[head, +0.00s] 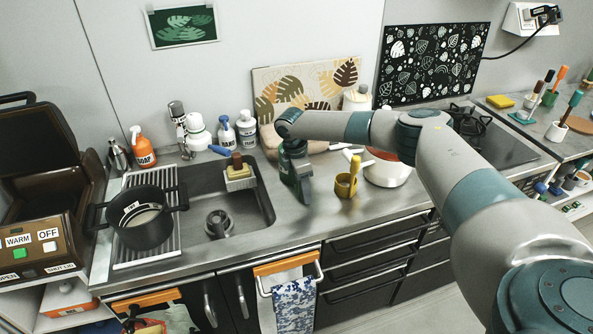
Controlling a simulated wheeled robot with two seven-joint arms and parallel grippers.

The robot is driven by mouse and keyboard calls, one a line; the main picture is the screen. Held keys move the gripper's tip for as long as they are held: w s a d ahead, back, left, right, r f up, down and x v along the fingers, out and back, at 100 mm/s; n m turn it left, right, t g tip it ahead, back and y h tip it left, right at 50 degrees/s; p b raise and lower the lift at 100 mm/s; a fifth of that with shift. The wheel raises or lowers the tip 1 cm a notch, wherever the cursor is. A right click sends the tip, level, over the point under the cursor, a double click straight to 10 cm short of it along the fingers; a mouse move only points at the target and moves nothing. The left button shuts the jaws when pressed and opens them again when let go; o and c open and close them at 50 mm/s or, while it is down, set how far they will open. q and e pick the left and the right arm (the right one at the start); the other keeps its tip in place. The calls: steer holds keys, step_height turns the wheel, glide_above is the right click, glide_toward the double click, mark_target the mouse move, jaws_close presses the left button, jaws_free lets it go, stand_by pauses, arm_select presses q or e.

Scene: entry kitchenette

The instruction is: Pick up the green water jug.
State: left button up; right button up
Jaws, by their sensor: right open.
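My right arm comes in from the right and reaches over the counter. Its gripper (302,184) points down just right of the sink and is open. My left gripper is not in view.
The sink (255,215) lies left of the gripper, with a black pot (146,228) on the drying rack. Leaf-patterned boards lean behind. The front counter strip is clear.

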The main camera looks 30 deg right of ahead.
stand_by(0.4)
jaws_close()
steer(key=shift+w+r, duration=0.1)
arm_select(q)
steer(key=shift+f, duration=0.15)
arm_select(e)
steer(key=shift+r, duration=0.1)
steer(key=shift+r+b, duration=0.5)
steer(key=shift+r, duration=0.15)
step_height(320, 180, up, 2)
steer(key=shift+r+b, duration=0.15)
steer(key=shift+b, duration=0.4)
arm_select(q)
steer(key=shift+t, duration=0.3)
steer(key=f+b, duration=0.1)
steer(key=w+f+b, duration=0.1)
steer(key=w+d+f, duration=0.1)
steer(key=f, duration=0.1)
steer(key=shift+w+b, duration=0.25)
steer(key=shift+b, duration=0.15)
arm_select(e)
steer(key=s+d+r, duration=0.6)
steer(key=s+r, duration=0.1)
steer(key=s, duration=0.3)
